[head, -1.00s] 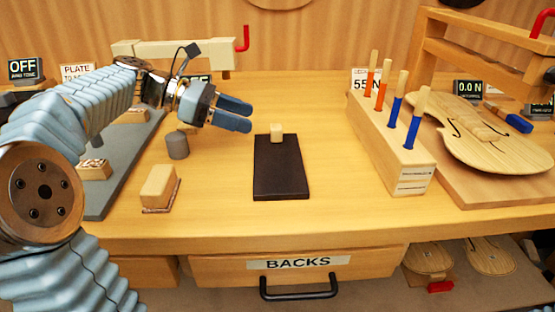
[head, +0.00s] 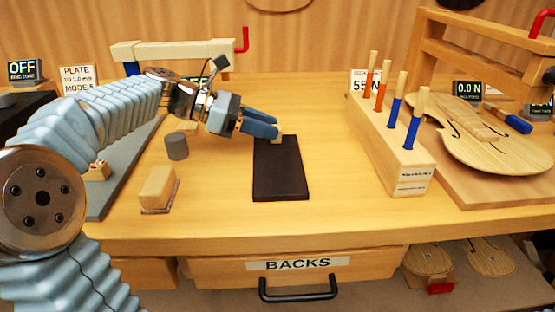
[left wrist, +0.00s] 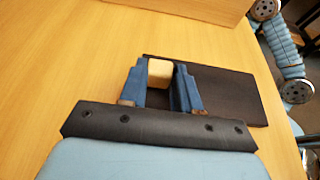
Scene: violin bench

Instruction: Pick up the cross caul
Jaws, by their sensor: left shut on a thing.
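The cross caul shows as a small pale wooden block (head: 279,139) at the far end of a dark flat board (head: 280,176) on the bench. My left gripper (head: 275,133) reaches in from the left, and its blue fingers hide most of the caul in the head view. In the left wrist view the caul (left wrist: 160,72) sits between the two fingers, and the gripper is shut on it. The caul is at the board's end; I cannot tell whether it still touches the board. My right gripper is not in view.
A wooden rack with orange and blue handled tools (head: 398,150) stands right of the board. A violin body (head: 480,135) lies further right. A grey cylinder (head: 177,147) and a wooden block (head: 158,186) stand left.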

